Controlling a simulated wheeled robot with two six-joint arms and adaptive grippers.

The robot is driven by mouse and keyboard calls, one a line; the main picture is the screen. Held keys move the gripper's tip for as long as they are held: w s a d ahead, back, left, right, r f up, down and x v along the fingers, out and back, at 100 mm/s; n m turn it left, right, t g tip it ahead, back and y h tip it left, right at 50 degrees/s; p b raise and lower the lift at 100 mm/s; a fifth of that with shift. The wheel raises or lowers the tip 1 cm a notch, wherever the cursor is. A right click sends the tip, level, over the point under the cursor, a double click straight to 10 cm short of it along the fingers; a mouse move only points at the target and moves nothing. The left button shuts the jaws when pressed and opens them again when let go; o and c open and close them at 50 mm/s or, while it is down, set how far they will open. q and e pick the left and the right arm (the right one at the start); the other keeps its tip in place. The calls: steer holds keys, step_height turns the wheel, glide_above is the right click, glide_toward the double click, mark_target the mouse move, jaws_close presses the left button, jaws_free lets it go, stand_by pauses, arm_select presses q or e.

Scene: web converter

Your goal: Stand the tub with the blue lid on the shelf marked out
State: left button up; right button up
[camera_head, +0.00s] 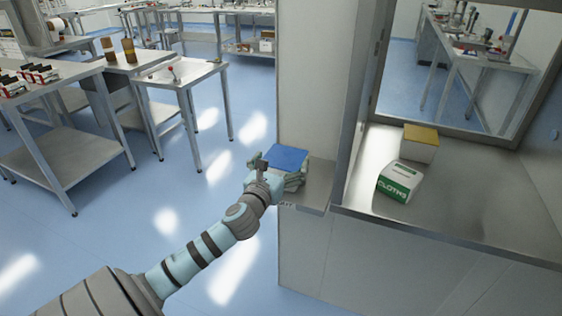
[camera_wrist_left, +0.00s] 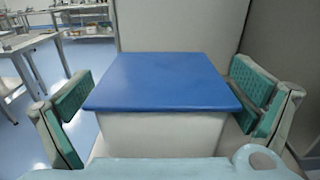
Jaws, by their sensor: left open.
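The tub with the blue lid (camera_head: 287,157) stands upright on a small steel shelf (camera_head: 317,186) that juts from the end of the wall. The shelf's front label (camera_head: 288,206) is partly hidden by my arm; only its last letters show. My left gripper (camera_head: 277,173) is open at the tub. In the left wrist view the blue lid (camera_wrist_left: 165,80) and white front wall of the tub (camera_wrist_left: 160,128) lie between the two green-padded fingers, with a gap showing on the left; on the right I cannot tell whether it touches. My right gripper is out of view.
Steel tables (camera_head: 185,75) stand at left. Blue floor between is clear. A wall panel (camera_head: 315,80) rises behind the shelf.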

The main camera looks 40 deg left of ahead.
arm_select(q)
steer(key=shift+r, duration=0.15)
steer(key=shift+s+d, duration=0.15)
steer(key=shift+s, duration=0.2)
steer(key=p+v, duration=0.1)
steer(key=v, duration=1)
steer(key=s+a+f+n+g, duration=0.1)
steer(key=a+f+n+g, duration=0.15)
steer(key=f, duration=0.55)
steer(key=s+a+f+n+g, duration=0.1)
steer(key=a+f+n+g, duration=0.1)
steer(key=f+n, duration=0.35)
steer(key=s+f+n+g+h, duration=0.1)
steer(key=s+f+n+g, duration=0.3)
steer(key=f, duration=0.8)
steer(key=s+f+n+g, duration=0.2)
steer(key=s+f+n, duration=0.4)
steer(key=f, duration=0.6)
steer(key=s+d+f+n+g+h, duration=0.2)
steer(key=s+d+f+n, duration=0.5)
steer(key=s, duration=0.4)
steer(key=s+d+f+n+g+h, duration=0.2)
steer(key=s+d+f+n, duration=0.4)
steer(key=s+d+f, duration=0.3)
steer(key=s+g, duration=0.1)
steer(key=s, duration=0.2)
steer(key=shift+d+f+n, duration=0.2)
steer(key=shift+d+n, duration=0.15)
steer(key=shift+n, duration=0.05)
